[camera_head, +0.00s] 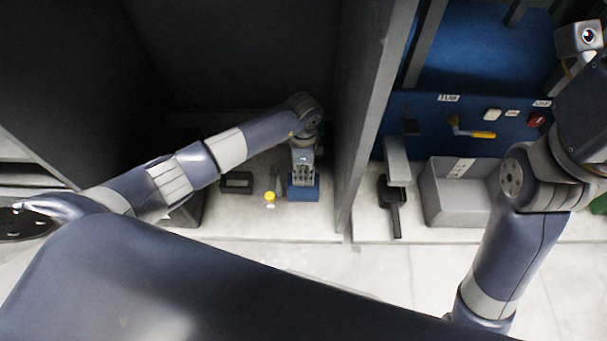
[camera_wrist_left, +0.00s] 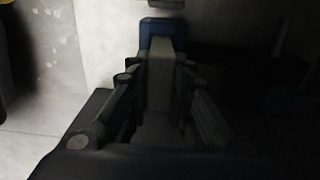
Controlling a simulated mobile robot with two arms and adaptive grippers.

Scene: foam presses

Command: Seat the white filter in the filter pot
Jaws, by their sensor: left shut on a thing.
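My left gripper (camera_head: 303,172) points down at a small blue box-like thing (camera_head: 303,190) on the pale counter at the back. In the left wrist view my left gripper (camera_wrist_left: 160,90) is shut on a pale, flat piece (camera_wrist_left: 160,72), which looks like the white filter. The blue thing (camera_wrist_left: 163,25) lies just beyond and around its far end; it may be the filter pot. The picture is too dark to tell whether the pale piece is inside it or above it. My right arm stands at the right; its fingers are out of view.
A dark open box (camera_head: 237,183) and a yellow-ended tool (camera_head: 270,197) stand left of the gripper. A grey wall (camera_head: 370,110) rises close on its right. Beyond are a black scoop (camera_head: 393,205), a grey bin (camera_head: 455,195) and a blue panel with a yellow-handled lever (camera_head: 475,133).

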